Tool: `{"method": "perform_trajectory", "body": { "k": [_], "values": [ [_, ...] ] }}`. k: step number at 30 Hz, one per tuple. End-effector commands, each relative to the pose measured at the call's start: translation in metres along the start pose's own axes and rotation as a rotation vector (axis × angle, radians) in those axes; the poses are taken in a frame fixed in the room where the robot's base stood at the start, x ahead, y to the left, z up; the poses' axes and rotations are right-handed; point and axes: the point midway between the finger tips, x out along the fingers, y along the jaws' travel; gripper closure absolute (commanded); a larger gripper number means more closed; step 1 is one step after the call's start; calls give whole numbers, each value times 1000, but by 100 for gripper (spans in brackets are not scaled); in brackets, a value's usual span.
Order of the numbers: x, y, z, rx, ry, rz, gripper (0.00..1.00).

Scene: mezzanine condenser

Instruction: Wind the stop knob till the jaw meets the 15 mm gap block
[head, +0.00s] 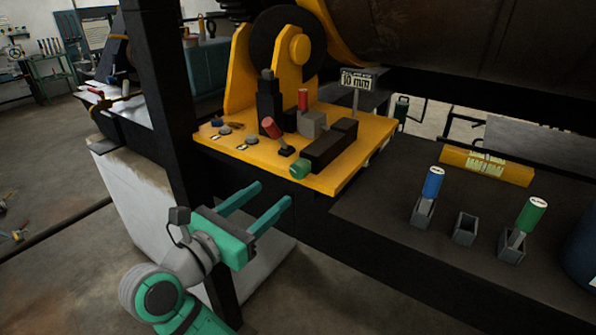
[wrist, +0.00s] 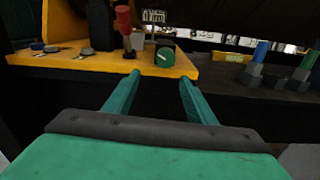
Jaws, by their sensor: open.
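The green stop knob (head: 300,168) sits on the near end of a black slide (head: 330,146) on the yellow plate; it also shows in the wrist view (wrist: 165,56). A grey block (head: 312,124) stands beside the slide, below an upright red handle (head: 303,99). Left of it is a black upright (head: 269,108). I cannot tell which piece is the jaw or whether it touches a gap block. A sign (head: 357,80) appears to read 10 mm. My gripper (head: 273,193) is open and empty, below and in front of the plate, apart from the knob.
A tilted red-handled lever (head: 274,129) stands left of the knob. On the dark bench at right, blue-handled (head: 432,184) and green-handled (head: 529,215) pieces stand in holders, with an empty holder (head: 465,228) between. A black post (head: 180,130) rises left of my gripper.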

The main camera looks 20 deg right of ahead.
Motion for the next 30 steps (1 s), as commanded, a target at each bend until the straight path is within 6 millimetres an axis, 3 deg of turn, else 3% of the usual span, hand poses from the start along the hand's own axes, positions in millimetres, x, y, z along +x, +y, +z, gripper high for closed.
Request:
{"method": "perform_trajectory", "body": {
  "k": [2,8,21,30],
  "values": [
    [0,-3,10,-23,-10,-21,49],
    [8,-7,15,-44,-12,-39,49],
    [80,-9,15,-43,-11,-38,49],
    [106,-9,16,-41,-12,-35,49]
  ]
}}
